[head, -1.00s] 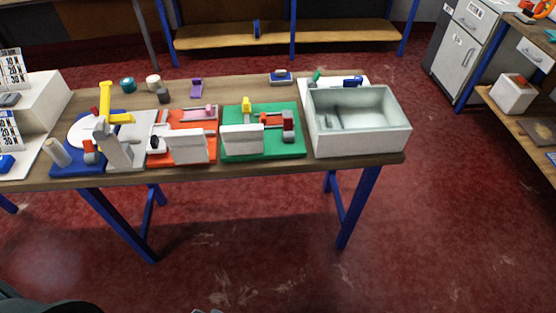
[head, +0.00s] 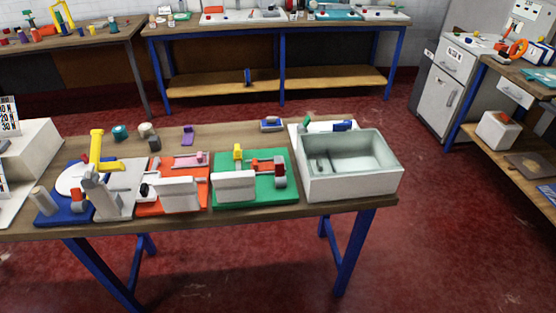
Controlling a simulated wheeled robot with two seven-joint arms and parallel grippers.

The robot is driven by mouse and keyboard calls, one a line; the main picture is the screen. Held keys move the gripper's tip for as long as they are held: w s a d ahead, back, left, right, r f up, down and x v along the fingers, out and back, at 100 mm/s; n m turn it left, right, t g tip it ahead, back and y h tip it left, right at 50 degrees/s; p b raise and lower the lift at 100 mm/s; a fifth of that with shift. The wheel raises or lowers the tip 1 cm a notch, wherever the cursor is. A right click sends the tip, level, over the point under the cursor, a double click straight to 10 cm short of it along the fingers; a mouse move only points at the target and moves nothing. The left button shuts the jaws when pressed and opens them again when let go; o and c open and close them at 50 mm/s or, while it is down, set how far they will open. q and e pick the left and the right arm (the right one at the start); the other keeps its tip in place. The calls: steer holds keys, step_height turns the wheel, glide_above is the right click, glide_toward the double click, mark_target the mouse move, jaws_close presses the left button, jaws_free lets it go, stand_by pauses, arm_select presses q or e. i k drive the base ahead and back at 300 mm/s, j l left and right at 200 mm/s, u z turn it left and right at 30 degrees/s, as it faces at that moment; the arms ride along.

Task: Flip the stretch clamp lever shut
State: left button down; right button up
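Three clamp-like stations stand in a row on the near workbench in the head view. The blue-based one (head: 50,209) at the left has a round white disc and a tall yellow lever (head: 96,145) standing up, with a yellow arm reaching right. The orange-based one (head: 143,208) has a pink bar (head: 188,159) behind a white block. The green-based one (head: 268,191) has a small upright yellow piece (head: 238,152) and a red-and-grey part (head: 268,166). I cannot tell which part is the stretch clamp lever. Neither of my grippers is in view.
A pale open bin (head: 350,184) stands at the bench's right end. Small spools (head: 120,132), a purple piece (head: 188,136) and a blue-and-grey item (head: 271,124) lie along the back. Red floor (head: 440,250) is clear at the right. Another bench (head: 275,26) stands behind.

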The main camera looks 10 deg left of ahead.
mark_target(279, 168)
steer(key=j+z, duration=0.1)
steer(key=z, duration=0.35)
steer(key=k+j+z, duration=0.15)
steer(key=j+z, duration=0.15)
steer(key=k+j+z, duration=0.6)
steer(key=k+j, duration=0.95)
